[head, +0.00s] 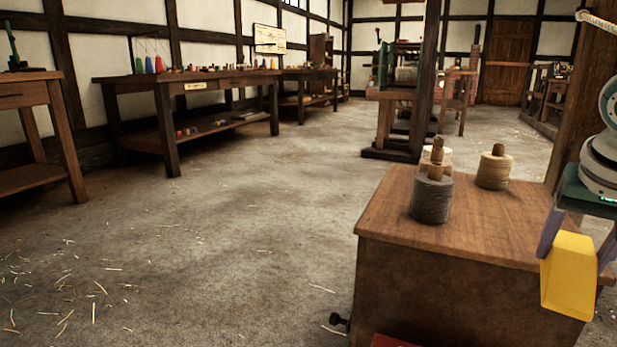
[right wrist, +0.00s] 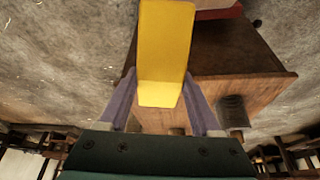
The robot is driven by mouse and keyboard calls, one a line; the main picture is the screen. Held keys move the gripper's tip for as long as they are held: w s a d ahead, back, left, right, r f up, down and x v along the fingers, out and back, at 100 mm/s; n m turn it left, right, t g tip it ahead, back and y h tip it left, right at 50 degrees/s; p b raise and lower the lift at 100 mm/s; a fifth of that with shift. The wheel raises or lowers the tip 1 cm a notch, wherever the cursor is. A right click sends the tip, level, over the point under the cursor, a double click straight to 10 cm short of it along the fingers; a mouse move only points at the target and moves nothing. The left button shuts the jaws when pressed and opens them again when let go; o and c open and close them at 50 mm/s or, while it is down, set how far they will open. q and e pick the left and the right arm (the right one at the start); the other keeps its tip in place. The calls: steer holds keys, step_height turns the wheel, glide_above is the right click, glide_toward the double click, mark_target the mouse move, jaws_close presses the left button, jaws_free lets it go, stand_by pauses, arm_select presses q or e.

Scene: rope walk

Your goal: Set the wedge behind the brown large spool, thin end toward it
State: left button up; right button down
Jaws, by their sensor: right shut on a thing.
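My right gripper (head: 574,250) is shut on a yellow wedge (head: 568,285) at the right edge of the head view, beside the wooden chest. In the right wrist view the wedge (right wrist: 165,45) sits between the two purple-grey fingers (right wrist: 160,100). On the chest top stand a dark grey spool (head: 431,200), a tan spool (head: 494,170) and a pale spool partly hidden behind the grey one. None is clearly a large brown spool. The grey spool (right wrist: 232,112) also shows in the right wrist view. My left gripper is not in view.
The wooden chest (head: 440,285) fills the lower right, with a dark knob (head: 339,322) at its left and a red thing (head: 395,341) at its foot. Workbenches (head: 200,80) line the left wall. The straw-strewn floor (head: 230,230) between is open.

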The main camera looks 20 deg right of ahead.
steer(key=s+a+r+m, duration=0.2)
steer(key=a, duration=1.2)
steer(key=w+a+r+n+t+y, duration=0.1)
steer(key=w+a+r+n, duration=0.2)
steer(key=a+r+n, duration=0.45)
steer(key=s+a+r+n+t+y+p, duration=0.1)
steer(key=s+a+r+n+y, duration=0.25)
steer(key=s+r+n, duration=0.2)
step_height(320, 180, up, 86)
steer(key=p, duration=8.6)
steer(key=shift+w+a+m+h, duration=0.25)
steer(key=shift+a+m+h, duration=0.05)
steer(key=shift+a+h, duration=0.15)
steer(key=shift+d, duration=0.1)
